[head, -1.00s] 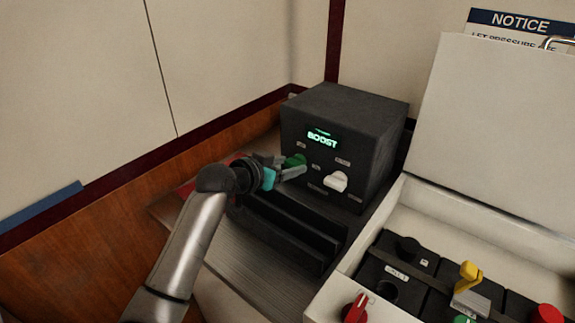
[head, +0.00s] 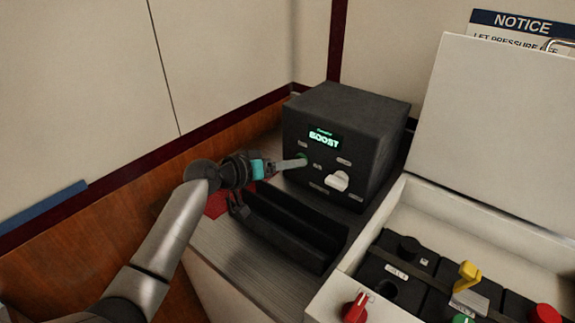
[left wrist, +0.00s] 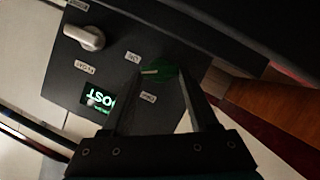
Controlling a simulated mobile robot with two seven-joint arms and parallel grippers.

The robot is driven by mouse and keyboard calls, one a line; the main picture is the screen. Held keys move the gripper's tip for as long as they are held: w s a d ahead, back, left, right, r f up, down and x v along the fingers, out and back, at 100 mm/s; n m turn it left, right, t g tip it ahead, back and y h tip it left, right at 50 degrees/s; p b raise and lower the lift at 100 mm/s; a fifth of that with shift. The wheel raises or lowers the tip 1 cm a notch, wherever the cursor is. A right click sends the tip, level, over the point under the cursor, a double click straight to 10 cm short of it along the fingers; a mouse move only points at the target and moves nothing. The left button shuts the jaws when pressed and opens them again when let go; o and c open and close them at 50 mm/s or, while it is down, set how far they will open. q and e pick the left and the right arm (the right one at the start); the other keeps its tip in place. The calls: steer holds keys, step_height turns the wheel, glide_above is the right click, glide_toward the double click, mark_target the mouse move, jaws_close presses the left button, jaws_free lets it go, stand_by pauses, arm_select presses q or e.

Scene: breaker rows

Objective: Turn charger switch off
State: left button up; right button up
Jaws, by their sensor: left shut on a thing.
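The black charger box (head: 350,115) stands on the counter with its display lit and reading "BOOST". A green switch knob (head: 302,156) is low on its left front, mostly hidden by my fingers. My left gripper (head: 298,163) reaches it from the left, with its fingertips at the knob. In the left wrist view the green knob (left wrist: 163,72) sits between the two fingers (left wrist: 165,78), which are shut on it. A white knob (head: 338,181) is to the right on the same face, and it also shows in the left wrist view (left wrist: 85,38). My right gripper is out of view.
A black slotted tray (head: 290,228) lies in front of the charger, under my left wrist. A wall stands close at left.

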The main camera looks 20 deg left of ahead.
arm_select(q)
steer(key=shift+n, duration=0.4)
steer(key=o, duration=1.4)
steer(key=shift+a, duration=0.1)
steer(key=p+v, duration=0.1)
steer(key=v, duration=1.4)
steer(key=shift+a+f, duration=0.1)
steer(key=shift+a, duration=0.05)
steer(key=shift+c, duration=0.3)
